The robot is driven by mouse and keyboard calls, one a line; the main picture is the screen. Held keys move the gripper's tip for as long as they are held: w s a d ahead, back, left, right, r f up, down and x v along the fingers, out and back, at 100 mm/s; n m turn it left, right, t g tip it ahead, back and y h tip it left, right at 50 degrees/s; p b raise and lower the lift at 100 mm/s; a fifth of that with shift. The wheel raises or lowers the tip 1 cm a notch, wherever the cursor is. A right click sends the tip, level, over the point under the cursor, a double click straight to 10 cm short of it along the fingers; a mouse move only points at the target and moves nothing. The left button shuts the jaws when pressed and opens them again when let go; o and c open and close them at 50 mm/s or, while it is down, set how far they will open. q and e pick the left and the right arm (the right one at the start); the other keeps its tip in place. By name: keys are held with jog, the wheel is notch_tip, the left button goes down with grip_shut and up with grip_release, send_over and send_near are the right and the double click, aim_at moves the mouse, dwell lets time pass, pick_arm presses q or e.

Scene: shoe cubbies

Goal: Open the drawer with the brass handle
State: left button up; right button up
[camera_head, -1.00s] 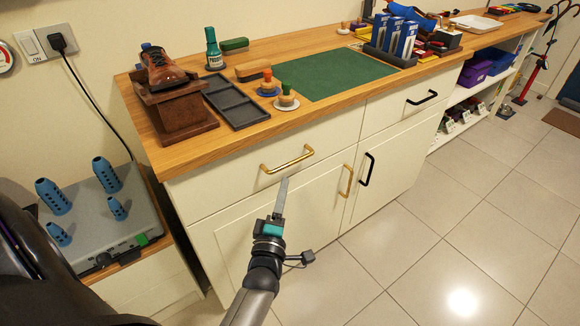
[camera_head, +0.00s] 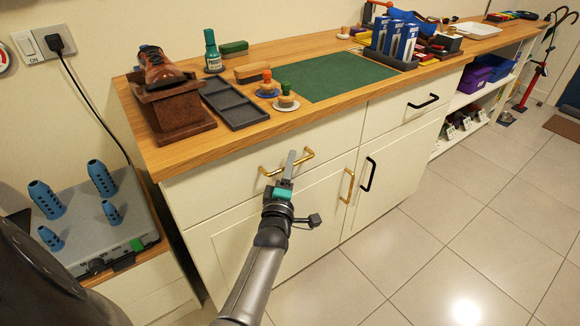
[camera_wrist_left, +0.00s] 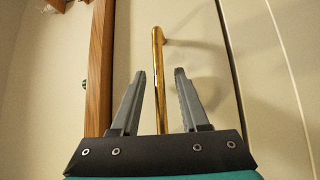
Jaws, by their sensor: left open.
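The closed cream drawer (camera_head: 222,190) sits under the wooden worktop at the cabinet's left. Its horizontal brass handle (camera_head: 306,154) is partly hidden behind my left gripper (camera_head: 288,160) in the head view. In the left wrist view the brass handle (camera_wrist_left: 157,70) runs between the two open fingers of my left gripper (camera_wrist_left: 160,75). The jaws are empty of any grip, with a gap on each side of the bar. I cannot tell how deep the bar lies between the fingertips. My right gripper is not in view.
A vertical brass handle (camera_head: 348,186) and a black handle (camera_head: 368,180) are on the doors below. Another drawer with a black handle (camera_head: 424,102) is to the right. A grey box with blue posts (camera_head: 110,232) stands at left. The tiled floor (camera_head: 440,240) in front is clear.

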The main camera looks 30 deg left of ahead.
pick_arm(q)
grip_shut()
dwell(1.4)
